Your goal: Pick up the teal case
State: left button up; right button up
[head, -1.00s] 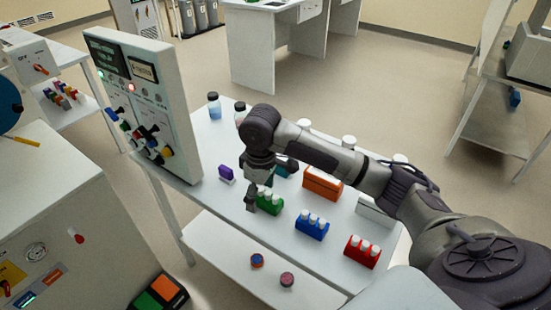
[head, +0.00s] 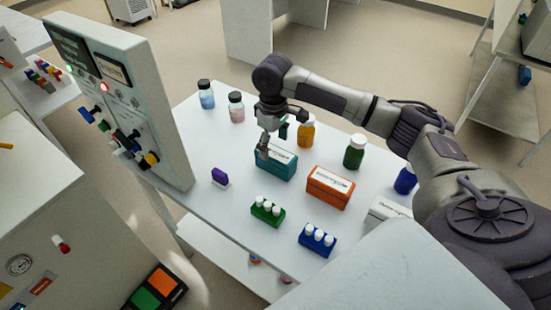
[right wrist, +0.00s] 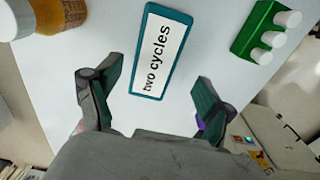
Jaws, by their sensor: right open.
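The teal case (head: 276,167) stands on the white table, left of the orange case, with a white label on top. My right gripper (head: 273,142) is just above the teal case, pointing down. In the right wrist view the right gripper (right wrist: 156,86) has its fingers spread wide, with the near end of the case between and ahead of them. Nothing is held. My left gripper is not in view.
The orange case (head: 330,190) is to the right. Bottles, including an amber one (head: 306,134), stand behind. A tall control panel (head: 150,110) rises at left.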

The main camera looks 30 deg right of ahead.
aim_at(274, 153)
jog(key=shift+w+f, duration=0.1)
jog(key=shift+f, duration=0.6)
jog(key=shift+w+d+f, duration=0.1)
jog(key=shift+d+f, duration=0.05)
jog(key=shift+f, duration=0.2)
jog(key=shift+f+p, duration=0.3)
jog(key=shift+f, duration=0.3)
jog(key=f, duration=0.3)
jog(key=shift+s+d+f+p, duration=0.2)
jog(key=shift+s+f+p, duration=0.05)
jog(key=shift+f+p, duration=0.1)
jog(key=shift+w+f, duration=0.1)
jog(key=shift+f, duration=0.15)
jog(key=shift+r, duration=0.1)
jog(key=shift+c, duration=0.5)
jog(key=c, duration=1.1)
jog(key=shift+c, duration=1)
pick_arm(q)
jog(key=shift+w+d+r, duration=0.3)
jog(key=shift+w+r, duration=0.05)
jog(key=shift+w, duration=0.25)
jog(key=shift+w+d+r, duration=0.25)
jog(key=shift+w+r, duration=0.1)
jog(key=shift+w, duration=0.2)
